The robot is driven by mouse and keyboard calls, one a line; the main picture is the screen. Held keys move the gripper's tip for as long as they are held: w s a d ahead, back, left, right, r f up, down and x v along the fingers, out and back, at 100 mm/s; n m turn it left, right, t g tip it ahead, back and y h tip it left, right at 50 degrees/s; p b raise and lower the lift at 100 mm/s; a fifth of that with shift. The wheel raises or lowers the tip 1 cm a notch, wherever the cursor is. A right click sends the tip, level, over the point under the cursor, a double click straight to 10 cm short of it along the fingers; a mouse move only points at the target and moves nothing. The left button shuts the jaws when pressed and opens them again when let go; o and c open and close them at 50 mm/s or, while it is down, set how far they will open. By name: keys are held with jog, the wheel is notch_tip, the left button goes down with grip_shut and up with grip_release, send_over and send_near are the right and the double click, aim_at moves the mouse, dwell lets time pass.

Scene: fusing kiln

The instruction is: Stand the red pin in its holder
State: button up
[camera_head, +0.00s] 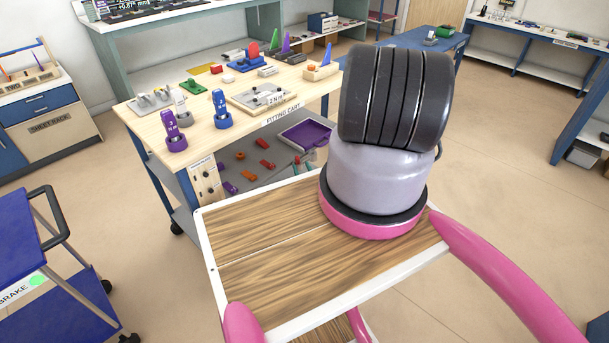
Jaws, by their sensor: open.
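The fitting cart's pale wooden top (160,122) is left of centre. A purple upright piece (172,126) and a blue one (220,106) stand in round bases at the left of the top. I cannot make out the red pin's holder for certain. My gripper is out of view; part of my arm fills the centre right.
A grey plate with a raised fitting (262,97) lies on the cart top. A purple tray (304,134) is on the lower shelf. A blue trolley (62,270) stands at left, a blue table (412,45) beyond. Open floor lies at right.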

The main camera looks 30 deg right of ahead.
jog(key=s, duration=0.2)
jog(key=s+a, duration=0.1)
jog(key=s, duration=0.2)
jog(key=shift+s, duration=0.15)
dwell(0.3)
